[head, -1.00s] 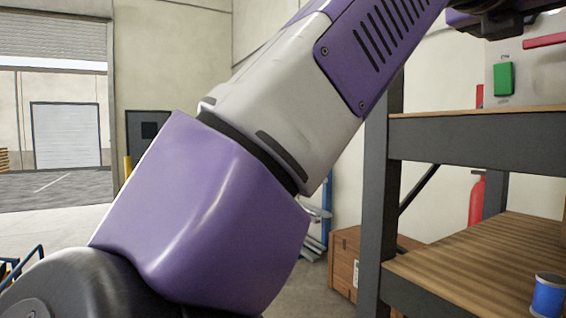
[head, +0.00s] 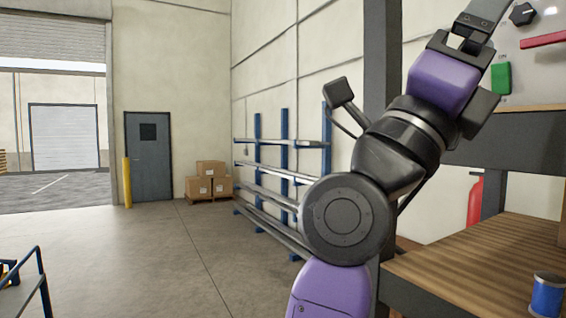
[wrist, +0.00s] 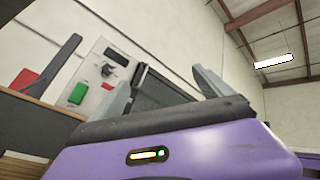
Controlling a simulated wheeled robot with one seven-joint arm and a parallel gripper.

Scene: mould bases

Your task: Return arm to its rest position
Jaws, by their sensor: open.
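My gripper (head: 474,30) is at the upper right of the head view, raised in front of the shelf unit and close to the top edge of the picture. In the wrist view, its two grey fingers (wrist: 168,78) stand apart beyond the purple gripper body, with nothing seen between them. My arm rises from the bottom centre and bends up to the right. No object is seen held.
A wooden-topped shelf unit (head: 470,268) stands at right, with a blue spool-like item (head: 548,294) on its lower board. A wall panel carries a green block (head: 501,78). A blue rack (head: 285,150) and cardboard boxes (head: 211,170) stand behind.

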